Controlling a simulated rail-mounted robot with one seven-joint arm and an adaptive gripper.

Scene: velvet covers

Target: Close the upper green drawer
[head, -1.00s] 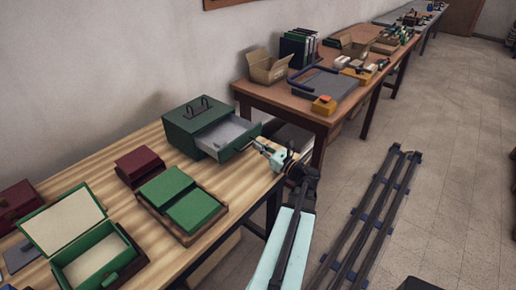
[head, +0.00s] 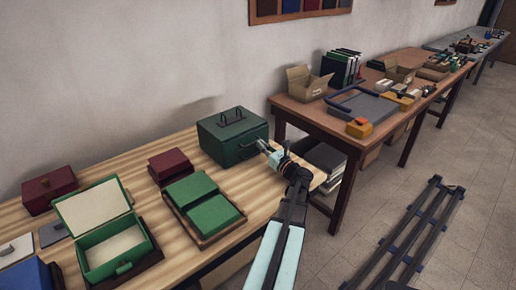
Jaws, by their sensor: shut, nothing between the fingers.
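The dark green drawer box (head: 222,137) with a black handle on its lid stands at the far end of the near wooden table in the head view. Its drawer front (head: 245,148) looks flush with the box, and no open tray shows. My gripper (head: 263,146) is shut and empty, with its tips at or very near that front's right side. Whether they touch it cannot be told. My gripper and wrist hide part of the area beside the front.
Green books in a wooden tray (head: 233,234), dark red boxes (head: 172,163) and an open green case (head: 118,245) lie on the near table. A brown table (head: 310,109) with cartons stands behind. Dark rails (head: 420,225) lie on the floor at right.

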